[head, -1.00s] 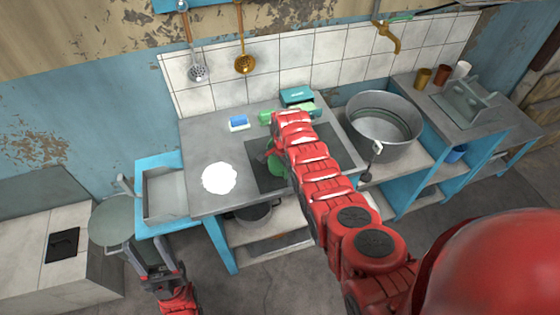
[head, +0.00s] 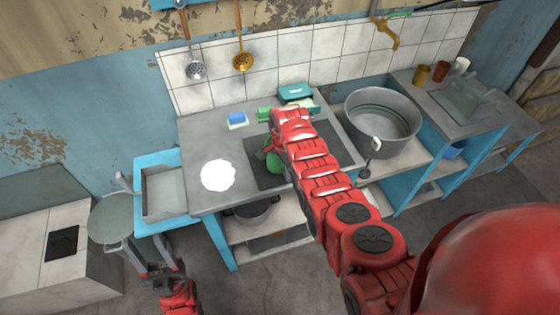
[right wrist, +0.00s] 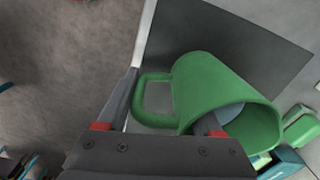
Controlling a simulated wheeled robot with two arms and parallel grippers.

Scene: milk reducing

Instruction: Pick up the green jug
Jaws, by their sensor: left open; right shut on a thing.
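The green jug (head: 273,162) is over the dark square plate on the worktop, partly hidden by my right arm in the head view. In the right wrist view the jug (right wrist: 205,92) lies tilted across the picture, its mouth toward the lower right and its handle to the left. My right gripper (right wrist: 168,105) is shut on it, with one finger beyond the handle and the other at the mouth. Something pale shows inside the mouth. I cannot tell whether the jug touches the plate. My left gripper (head: 148,250) is open and empty at the lower left.
A white round patch (head: 218,176) and a blue sponge (head: 236,119) are on the worktop. A large metal basin (head: 382,122) stands to the right. A round grey-green disc (head: 110,219) is close to my left gripper. A teal box (head: 296,92) is behind.

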